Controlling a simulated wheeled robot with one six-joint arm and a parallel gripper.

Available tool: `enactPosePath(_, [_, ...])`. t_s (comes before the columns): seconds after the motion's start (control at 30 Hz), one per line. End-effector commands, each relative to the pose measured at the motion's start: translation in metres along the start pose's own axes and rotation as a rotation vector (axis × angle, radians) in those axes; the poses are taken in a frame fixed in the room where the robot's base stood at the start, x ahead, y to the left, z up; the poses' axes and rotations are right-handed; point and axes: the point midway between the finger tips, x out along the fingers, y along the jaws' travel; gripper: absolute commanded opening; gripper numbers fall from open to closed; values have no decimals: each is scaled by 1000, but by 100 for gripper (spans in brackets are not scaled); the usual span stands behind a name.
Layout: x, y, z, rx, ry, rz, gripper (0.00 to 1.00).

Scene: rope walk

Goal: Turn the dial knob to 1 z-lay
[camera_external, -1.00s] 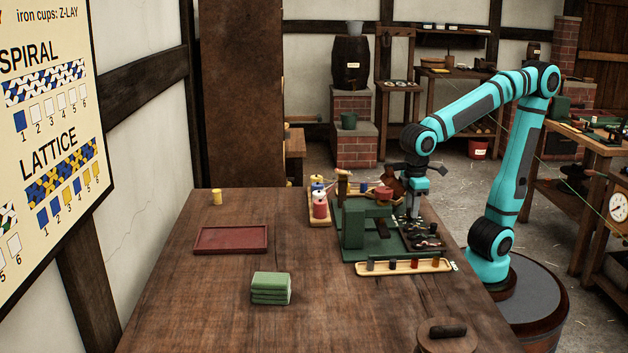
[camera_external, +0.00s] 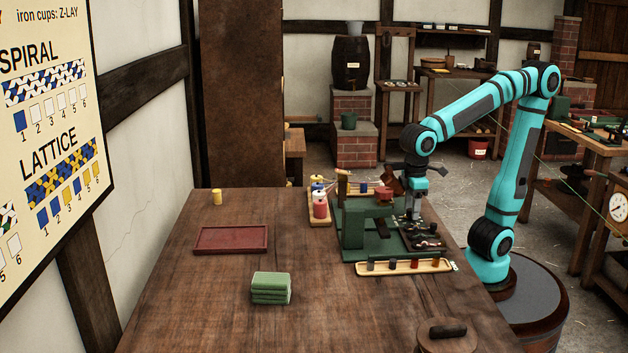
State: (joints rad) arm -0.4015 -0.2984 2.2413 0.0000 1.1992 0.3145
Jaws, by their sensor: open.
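The green machine (camera_external: 357,222) stands on the right part of the wooden table. A dark panel (camera_external: 425,241) with small fittings lies at its right side. I cannot make out the dial knob or its markings there; it is too small or hidden by the gripper. My gripper (camera_external: 412,217) points down just above the back of the dark panel, right of the green machine. Its jaws are open, and I see nothing held in them. Whether the fingers touch anything is too small to tell.
A tray of small coloured pieces (camera_external: 376,268) lies in front of the machine. Red and yellow spools (camera_external: 320,205) stand to its left. A red tray (camera_external: 228,250), a folded green cloth (camera_external: 270,290) and a round lidded thing (camera_external: 446,338) are also on the table. The left front is clear.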

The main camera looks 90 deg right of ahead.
Motion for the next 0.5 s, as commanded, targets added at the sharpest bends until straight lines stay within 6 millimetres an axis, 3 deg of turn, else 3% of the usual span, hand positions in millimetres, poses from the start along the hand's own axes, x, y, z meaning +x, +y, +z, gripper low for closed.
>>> enactPosePath(0.27, [-16, 0, -1, 0, 3, -1, 50])
enactPosePath(0.5, [-61, 0, 0, 0, 4, -1, 50])
